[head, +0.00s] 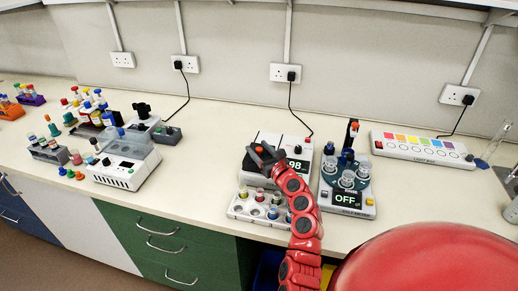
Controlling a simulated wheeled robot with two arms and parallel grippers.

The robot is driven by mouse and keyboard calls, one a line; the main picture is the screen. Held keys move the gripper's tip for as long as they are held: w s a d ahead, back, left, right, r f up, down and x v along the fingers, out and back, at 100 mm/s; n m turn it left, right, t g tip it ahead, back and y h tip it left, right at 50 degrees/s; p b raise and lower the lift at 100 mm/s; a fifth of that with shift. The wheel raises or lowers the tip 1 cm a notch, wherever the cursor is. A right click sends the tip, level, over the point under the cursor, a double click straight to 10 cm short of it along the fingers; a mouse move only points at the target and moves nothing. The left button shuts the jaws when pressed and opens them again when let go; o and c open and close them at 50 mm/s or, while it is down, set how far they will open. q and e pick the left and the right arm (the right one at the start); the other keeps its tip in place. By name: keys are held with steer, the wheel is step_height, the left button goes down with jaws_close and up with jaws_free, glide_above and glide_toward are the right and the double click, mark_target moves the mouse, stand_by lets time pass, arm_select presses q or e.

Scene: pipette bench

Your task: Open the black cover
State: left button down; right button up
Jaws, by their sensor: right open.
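My right gripper (265,157), at the end of a red arm, is open over the left part of a white device (262,180) with a lit display (295,164). Its dark jaws cover part of the device's top, and I cannot tell whether they touch it. A white rack (238,208) with several coloured vials sits at the device's front. My left gripper is not in view.
A device reading OFF (345,198), with clear cups, stands close to the right. A light box (422,149) lies behind it. A white instrument with a clear lid (128,160) and several bottles stand at left. The bench between is clear.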

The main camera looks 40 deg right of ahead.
jaws_close()
stand_by(0.3)
stand_by(1.1)
